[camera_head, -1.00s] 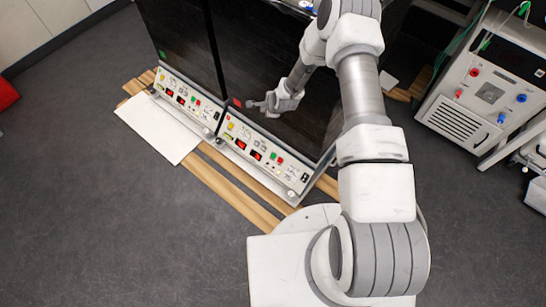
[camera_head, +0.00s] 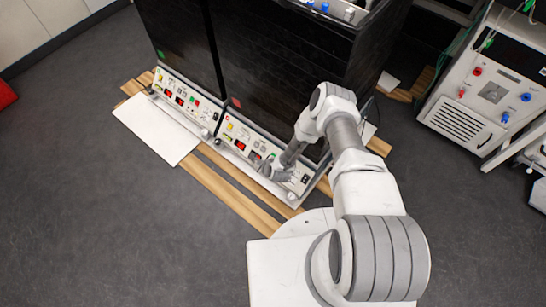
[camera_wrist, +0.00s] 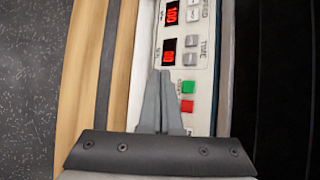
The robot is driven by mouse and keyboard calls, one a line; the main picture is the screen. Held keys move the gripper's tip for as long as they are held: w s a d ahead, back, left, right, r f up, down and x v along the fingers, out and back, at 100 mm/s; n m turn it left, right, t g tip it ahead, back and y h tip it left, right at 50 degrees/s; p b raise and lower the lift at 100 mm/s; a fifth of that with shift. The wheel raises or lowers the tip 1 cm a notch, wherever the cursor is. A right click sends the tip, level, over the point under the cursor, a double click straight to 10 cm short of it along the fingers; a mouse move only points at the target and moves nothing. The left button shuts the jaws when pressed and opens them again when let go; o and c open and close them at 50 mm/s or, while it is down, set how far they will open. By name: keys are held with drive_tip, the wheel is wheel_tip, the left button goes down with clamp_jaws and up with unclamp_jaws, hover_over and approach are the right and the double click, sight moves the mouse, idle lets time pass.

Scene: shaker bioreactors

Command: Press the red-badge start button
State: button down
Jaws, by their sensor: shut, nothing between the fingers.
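The right-hand black shaker unit carries a red badge (camera_head: 236,102) in the head view. Its front control panel (camera_head: 230,128) slopes below. In the wrist view, a green button (camera_wrist: 188,87) and a red button (camera_wrist: 187,106) sit on that panel, just right of my fingers. My gripper (camera_wrist: 161,73) is shut and empty, its tips beside the red digit displays and a little past the green button. In the head view my gripper (camera_head: 266,168) is low at the panel's right half and hides part of it. Whether the tips touch the panel cannot be told.
A second black unit with a green badge (camera_head: 161,54) stands to the left, with a similar panel. Wooden strips (camera_head: 232,196) and a white board (camera_head: 158,130) lie on the floor in front. A white instrument (camera_head: 480,85) stands at the right.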

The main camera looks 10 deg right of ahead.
drive_tip(key=shift+w+d+f+b, duration=0.65)
drive_tip(key=shift+w+d+f, duration=0.15)
drive_tip(key=shift+f, duration=0.15)
drive_tip(key=shift+w+d+f+b, duration=0.6)
drive_tip(key=shift+w+d+f, duration=0.15)
drive_tip(key=shift+f, duration=0.25)
drive_tip(key=shift+w+d+f+b, duration=0.65)
drive_tip(key=shift+w+d+f, duration=0.15)
drive_tip(key=shift+f, duration=0.15)
drive_tip(key=shift+w+d+f, duration=0.2)
drive_tip(key=shift+f, duration=0.1)
